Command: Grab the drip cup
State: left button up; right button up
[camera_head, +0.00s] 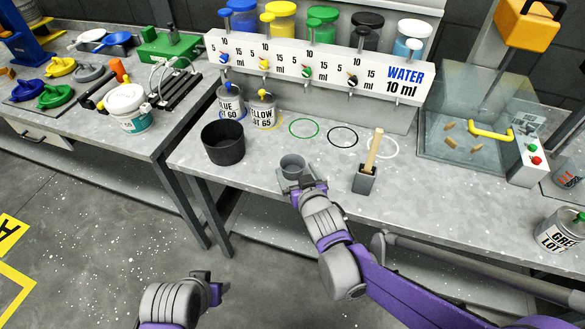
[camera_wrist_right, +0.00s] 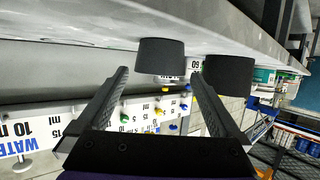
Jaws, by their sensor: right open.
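The drip cup is the small grey cup (camera_head: 293,165) standing upright on the grey workbench (camera_head: 262,168), near its front edge. In the right wrist view, which is upside down, the cup (camera_wrist_right: 160,56) lies ahead of the gap between the fingertips. My right gripper (camera_head: 302,186) is at the near side of the cup; in the wrist view its fingers (camera_wrist_right: 160,78) are apart with nothing gripped. Contact with the cup cannot be made out. My left gripper (camera_head: 218,289) hangs low over the floor, away from the bench; its jaws are unclear.
A larger black container (camera_head: 223,145) stands left of the cup, also in the wrist view (camera_wrist_right: 229,80). Behind are blue and yellow pails (camera_head: 263,112), coloured rings and the dispenser (camera_head: 310,70).

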jog(key=shift+x, duration=1.1)
jog(key=shift+r, duration=0.1)
jog(key=c, duration=1.1)
